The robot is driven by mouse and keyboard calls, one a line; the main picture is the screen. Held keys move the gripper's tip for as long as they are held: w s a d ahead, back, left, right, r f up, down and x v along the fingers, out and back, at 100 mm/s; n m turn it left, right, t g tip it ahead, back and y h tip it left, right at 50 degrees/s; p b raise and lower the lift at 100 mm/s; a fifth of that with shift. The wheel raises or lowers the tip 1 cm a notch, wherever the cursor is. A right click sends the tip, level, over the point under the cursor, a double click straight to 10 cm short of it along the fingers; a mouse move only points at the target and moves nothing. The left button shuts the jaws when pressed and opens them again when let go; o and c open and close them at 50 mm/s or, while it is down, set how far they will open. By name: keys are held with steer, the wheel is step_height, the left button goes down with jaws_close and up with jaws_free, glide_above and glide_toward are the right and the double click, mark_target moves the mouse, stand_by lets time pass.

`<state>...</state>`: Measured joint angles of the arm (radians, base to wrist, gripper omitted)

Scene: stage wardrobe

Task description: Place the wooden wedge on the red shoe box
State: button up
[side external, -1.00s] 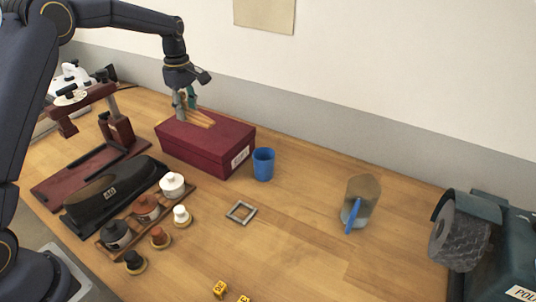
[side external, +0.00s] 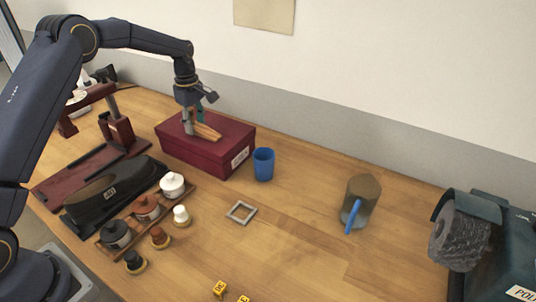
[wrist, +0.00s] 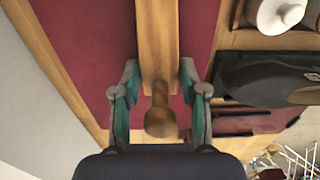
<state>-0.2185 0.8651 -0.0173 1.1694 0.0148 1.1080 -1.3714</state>
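The wooden wedge (side external: 208,132) is a long, light brown piece above the lid of the red shoe box (side external: 195,152). It is at or very near the lid; I cannot tell if it touches. In the wrist view the wedge (wrist: 158,45) runs up between the fingers, with a round darker knob at its near end. My gripper (side external: 197,130) is low over the box. In the wrist view, my gripper's (wrist: 159,75) fingertips sit close against both sides of the wedge. The red lid (wrist: 90,45) shows on either side.
A blue cup (side external: 263,164) stands just right of the box. A dark stand (side external: 117,130) and a black case (side external: 110,195) lie to the left. A rack with several lidded pots (side external: 146,207) is in front. A grey square frame (side external: 241,212) lies on open table.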

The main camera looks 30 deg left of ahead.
steer(key=shift+o, duration=1.4)
step_height(320, 180, up, 12)
steer(key=shift+f, duration=0.1)
steer(key=s+d+r+m+t, duration=0.1)
steer(key=s+d+r+m, duration=0.3)
steer(key=s+r, duration=0.3)
steer(key=s+d+r+m+t, duration=0.25)
steer(key=s+r+m, duration=0.25)
steer(key=s, duration=0.3)
steer(key=s+d+f+m, duration=0.1)
steer(key=s+f+m, duration=0.1)
steer(key=s, duration=0.4)
steer(key=s+d+f+m+t, duration=0.1)
steer(key=s+d+f+m, duration=0.1)
steer(key=s+m, duration=0.2)
steer(key=s+d+f+m+t, duration=0.1)
steer(key=s+f+m, duration=0.1)
steer(key=s, duration=0.6)
steer(key=shift+d+f+m, duration=0.15)
steer(key=shift+d+m, duration=0.25)
steer(key=shift+m, duration=0.1)
